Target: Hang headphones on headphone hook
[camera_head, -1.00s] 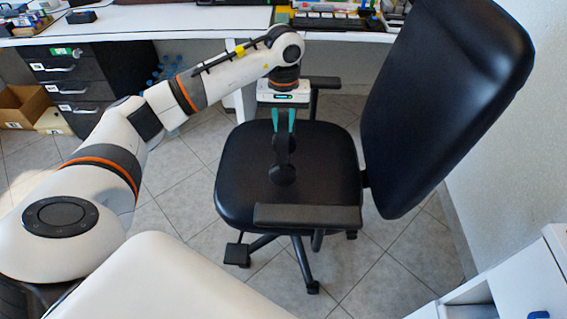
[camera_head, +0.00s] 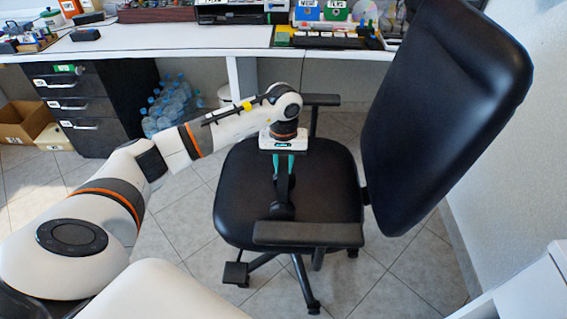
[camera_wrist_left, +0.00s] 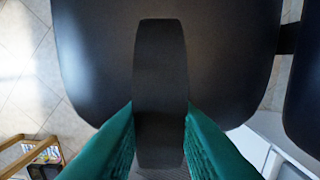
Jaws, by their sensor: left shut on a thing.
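My left gripper (camera_head: 284,174) has teal fingers and is shut on the black headphones (camera_head: 284,190). It holds them above the seat of the black office chair (camera_head: 235,195), with the ear cups (camera_head: 282,211) hanging down. I cannot tell whether the cups touch the seat. In the left wrist view the dark headband (camera_wrist_left: 160,70) lies between the teal fingers (camera_wrist_left: 160,118), over the seat (camera_wrist_left: 90,60). No headphone hook can be made out. My right gripper is not in view.
The chair's tall backrest (camera_head: 445,110) stands to the right, and its armrest (camera_head: 308,234) is in front of the headphones. A white desk (camera_head: 170,43) with several items runs behind. Drawers (camera_head: 95,105) and bottles (camera_head: 172,105) are under it. A white cabinet (camera_head: 525,290) is lower right.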

